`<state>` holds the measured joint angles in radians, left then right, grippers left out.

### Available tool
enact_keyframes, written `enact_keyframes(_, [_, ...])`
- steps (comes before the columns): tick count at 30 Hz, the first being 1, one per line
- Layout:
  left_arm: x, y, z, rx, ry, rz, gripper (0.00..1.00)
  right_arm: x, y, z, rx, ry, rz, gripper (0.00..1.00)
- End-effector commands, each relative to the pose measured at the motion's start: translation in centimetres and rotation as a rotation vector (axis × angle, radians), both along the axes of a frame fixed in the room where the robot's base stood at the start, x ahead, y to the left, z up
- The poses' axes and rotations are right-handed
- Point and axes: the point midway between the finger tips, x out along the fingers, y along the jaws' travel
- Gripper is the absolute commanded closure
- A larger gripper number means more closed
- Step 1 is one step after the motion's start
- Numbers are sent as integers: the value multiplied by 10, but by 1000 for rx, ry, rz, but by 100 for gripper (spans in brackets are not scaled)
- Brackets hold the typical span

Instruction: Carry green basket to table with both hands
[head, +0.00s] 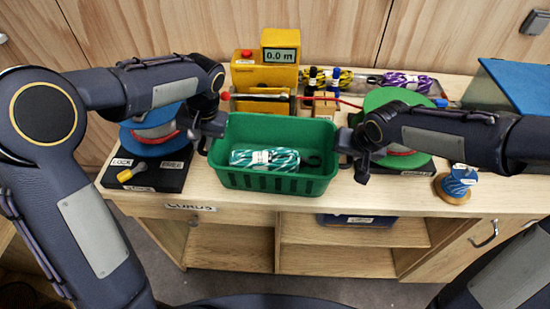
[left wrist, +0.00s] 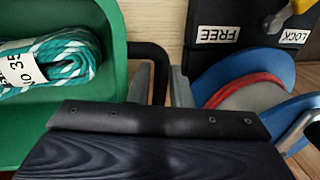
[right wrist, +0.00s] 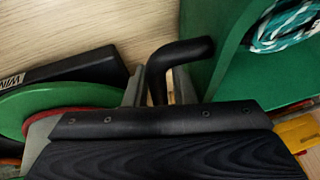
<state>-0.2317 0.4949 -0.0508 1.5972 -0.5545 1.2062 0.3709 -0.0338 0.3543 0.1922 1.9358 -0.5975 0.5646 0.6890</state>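The green basket (head: 270,184) stands upright near the front edge of the wooden table, with a coiled teal-and-white rope (head: 265,159) inside. My left gripper (head: 208,128) is at its left side. In the left wrist view the left gripper's fingers (left wrist: 160,88) close in on both sides of the black handle (left wrist: 150,50). My right gripper (head: 352,145) is at the basket's right side. In the right wrist view its fingers (right wrist: 158,88) flank the other black handle (right wrist: 185,50) closely. Whether the basket's bottom touches the tabletop is hard to tell.
Left of the basket is a black board (head: 135,178) with a blue disc; a green disc device (head: 400,100) is at right. Behind stand a yellow box with a display (head: 280,47) and bundled ropes. A blue spool (head: 460,180) and a blue-topped case (head: 520,83) are farther right.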

Motion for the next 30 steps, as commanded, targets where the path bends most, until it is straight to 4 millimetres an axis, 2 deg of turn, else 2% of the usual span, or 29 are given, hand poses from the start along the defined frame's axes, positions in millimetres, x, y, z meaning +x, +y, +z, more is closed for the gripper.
enact_keyframes(1, [0, 0, 0, 0, 0, 0, 88, 0, 0, 0, 0, 0, 0, 83])
enact_keyframes(3, [0, 0, 0, 0, 0, 0, 98, 0, 0, 0, 0, 0, 0, 92])
enact_keyframes(5, [0, 0, 0, 0, 0, 0, 100, 0, 0, 0, 0, 0, 0, 100])
enact_keyframes(20, [0, 0, 5, -1, -2, 0, 100, 0, 0, 5, 1, -1, 0, 100])
enact_keyframes(30, [0, 0, 38, -1, -2, 0, 100, 0, 0, 38, 1, -1, 0, 100])
